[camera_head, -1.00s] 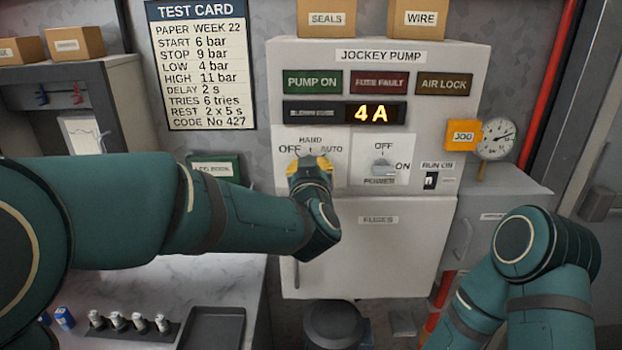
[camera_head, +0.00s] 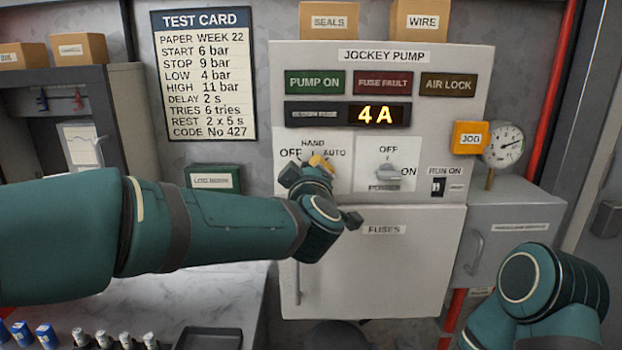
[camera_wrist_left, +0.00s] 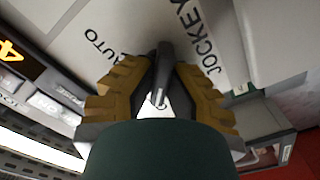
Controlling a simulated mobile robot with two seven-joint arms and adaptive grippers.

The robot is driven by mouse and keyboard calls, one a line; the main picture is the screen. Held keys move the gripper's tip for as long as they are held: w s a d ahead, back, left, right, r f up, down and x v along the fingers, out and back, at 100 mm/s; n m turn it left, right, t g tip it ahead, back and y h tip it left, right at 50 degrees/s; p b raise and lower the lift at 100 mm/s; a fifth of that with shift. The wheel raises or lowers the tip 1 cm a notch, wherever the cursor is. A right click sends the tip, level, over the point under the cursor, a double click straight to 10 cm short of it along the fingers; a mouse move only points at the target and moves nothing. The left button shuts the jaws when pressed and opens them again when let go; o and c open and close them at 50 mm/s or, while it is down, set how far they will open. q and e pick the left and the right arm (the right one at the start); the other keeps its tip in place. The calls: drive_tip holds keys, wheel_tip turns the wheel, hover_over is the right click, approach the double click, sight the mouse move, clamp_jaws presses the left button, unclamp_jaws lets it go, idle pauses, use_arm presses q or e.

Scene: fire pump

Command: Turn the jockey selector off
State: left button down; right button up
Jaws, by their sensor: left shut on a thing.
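The jockey selector is on the white panel, below the display, with OFF, HAND and AUTO printed around it. In the head view my left gripper (camera_head: 318,162) covers its knob. In the left wrist view the dark selector knob (camera_wrist_left: 163,72) stands between the yellow fingers of my left gripper (camera_wrist_left: 163,80), which are shut on it. The words AUTO and JOCKEY show on either side of the knob there. Which mark the knob points to I cannot tell. My right gripper is out of view; only part of my right arm shows at lower right.
A power switch (camera_head: 387,173) sits just right of the selector. The amber display (camera_head: 379,115) reads 4 A. A JOG box (camera_head: 469,138) and a gauge (camera_head: 503,146) are further right. The fuses door (camera_head: 383,265) is below. A test card (camera_head: 205,75) hangs left.

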use_arm(q)
drive_tip(key=shift+a+r+n, duration=0.1)
drive_tip(key=shift+r+n, duration=0.15)
drive_tip(key=shift+n, duration=0.05)
drive_tip(key=c, duration=1.1)
unclamp_jaws()
drive_tip(key=shift+o, duration=0.5)
drive_tip(key=shift+w+f, duration=0.15)
drive_tip(key=shift+w, duration=0.05)
drive_tip(key=shift+s, duration=0.15)
drive_tip(key=s, duration=1.1)
drive_tip(key=shift+s, duration=0.4)
